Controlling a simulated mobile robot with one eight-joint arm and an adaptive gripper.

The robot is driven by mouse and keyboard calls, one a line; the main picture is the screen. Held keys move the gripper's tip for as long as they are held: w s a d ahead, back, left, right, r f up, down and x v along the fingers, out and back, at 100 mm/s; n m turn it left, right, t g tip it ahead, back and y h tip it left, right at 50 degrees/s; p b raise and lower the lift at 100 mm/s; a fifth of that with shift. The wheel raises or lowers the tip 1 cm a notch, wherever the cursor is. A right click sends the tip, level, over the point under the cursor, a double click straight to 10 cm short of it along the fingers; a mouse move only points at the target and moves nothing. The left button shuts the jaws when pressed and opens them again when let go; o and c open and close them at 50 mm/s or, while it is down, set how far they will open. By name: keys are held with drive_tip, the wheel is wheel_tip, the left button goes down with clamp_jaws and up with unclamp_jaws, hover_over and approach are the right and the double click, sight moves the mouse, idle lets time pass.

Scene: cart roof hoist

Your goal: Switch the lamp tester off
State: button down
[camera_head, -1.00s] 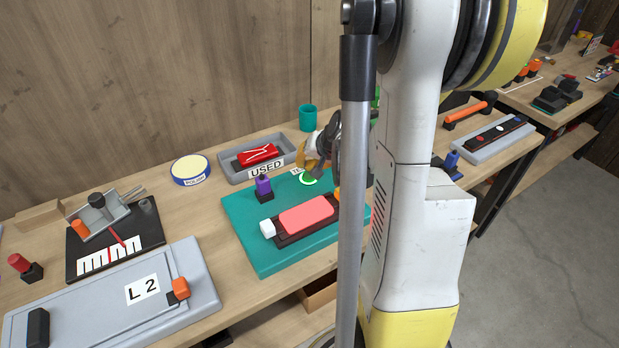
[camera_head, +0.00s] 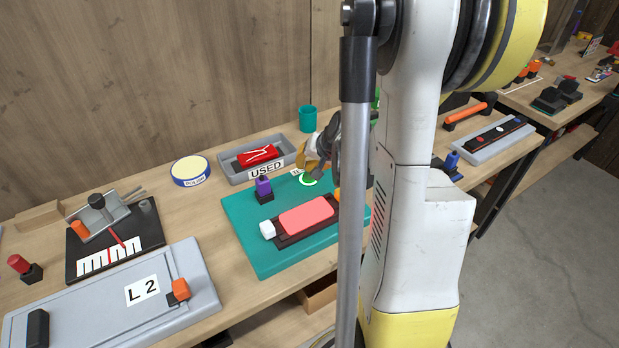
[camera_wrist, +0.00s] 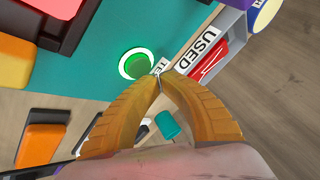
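The lamp tester is a teal board (camera_head: 262,257) on the bench. It carries a salmon-red block (camera_head: 306,214) with a white end on a dark base, and a purple knob (camera_head: 263,187) on a black block. A green round button (camera_wrist: 135,65) with a bright lit ring is on the board in the wrist view, beside a partly hidden label starting "TE". The button's ring also shows in the head view (camera_head: 308,180). My gripper (camera_wrist: 159,77) is shut and empty; its orange fingertips meet just beside the button and partly cover the label. Contact cannot be told.
A grey tray marked USED (camera_head: 286,171) with a red item stands behind the board. A teal cup (camera_head: 307,119) and a round POLISH tin (camera_head: 190,171) are nearby. A grey L2 plate (camera_head: 95,310) lies at left. My arm hides the board's right part.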

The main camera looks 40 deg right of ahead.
sight(306, 174)
drive_tip(key=shift+f, duration=0.15)
drive_tip(key=shift+f+b, duration=0.3)
drive_tip(key=shift+b, duration=0.15)
drive_tip(key=shift+f+b, duration=0.55)
idle(0.4)
drive_tip(key=shift+r, duration=0.1)
drive_tip(key=shift+r+p, duration=0.75)
drive_tip(key=shift+r, duration=0.15)
wheel_tip(306, 174, up, 6)
drive_tip(key=p, duration=0.4)
drive_tip(key=shift+p, duration=0.35)
